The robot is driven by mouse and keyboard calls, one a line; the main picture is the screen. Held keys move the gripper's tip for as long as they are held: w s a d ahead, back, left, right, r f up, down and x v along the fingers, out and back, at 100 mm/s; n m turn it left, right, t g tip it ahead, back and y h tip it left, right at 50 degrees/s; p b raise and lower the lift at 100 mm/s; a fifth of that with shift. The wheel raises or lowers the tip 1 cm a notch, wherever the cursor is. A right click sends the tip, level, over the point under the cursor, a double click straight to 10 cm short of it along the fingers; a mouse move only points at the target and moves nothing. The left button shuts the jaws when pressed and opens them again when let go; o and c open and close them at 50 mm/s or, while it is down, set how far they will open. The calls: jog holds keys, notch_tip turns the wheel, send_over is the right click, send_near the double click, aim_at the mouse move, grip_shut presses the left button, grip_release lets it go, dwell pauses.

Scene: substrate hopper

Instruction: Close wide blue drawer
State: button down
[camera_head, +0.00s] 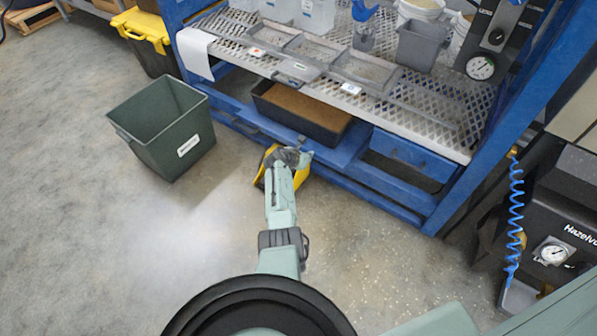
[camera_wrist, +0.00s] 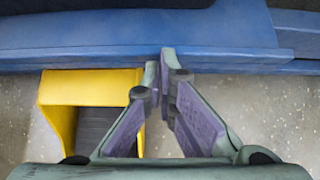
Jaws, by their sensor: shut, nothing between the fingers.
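The wide blue drawer (camera_head: 345,158) is low in the blue bench frame. It appears pulled out, with a black tray of brown substrate (camera_head: 300,107) showing behind its front. In the wrist view the blue front (camera_wrist: 120,35) runs across the top of the picture. My gripper (camera_head: 306,155) is shut and empty, with its fingertips at the lower edge of the blue front. In the wrist view the fingertips (camera_wrist: 167,58) overlap that edge; I cannot tell whether they touch it. My arm hides part of the floor below.
A yellow object with a dark inside (camera_wrist: 60,105) stands on the floor beside my gripper. A green bin (camera_head: 165,130) stands left of the drawer. A perforated shelf (camera_head: 420,115) overhangs it. Another blue front (camera_head: 412,152) lies to the right.

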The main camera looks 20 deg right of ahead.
aim_at(316, 150)
jog(key=d, duration=0.1)
jog(key=w+d+b, duration=0.2)
jog(key=shift+w+d+f, duration=0.2)
jog(key=shift+f, duration=0.05)
jog(key=shift+w+d+r+b, duration=0.2)
jog(key=shift+w+d+b, duration=0.2)
jog(key=shift+d, duration=0.2)
jog(key=shift+a, duration=0.1)
jog(key=shift+s+a+r+p, duration=0.1)
jog(key=shift+a+p, duration=0.15)
jog(key=shift+p, duration=0.15)
jog(key=s+a+f+p+v, duration=0.1)
jog(key=p+v, duration=0.6)
jog(key=v, duration=0.5)
jog(key=shift+a+f, duration=0.2)
jog(key=shift+f, duration=0.05)
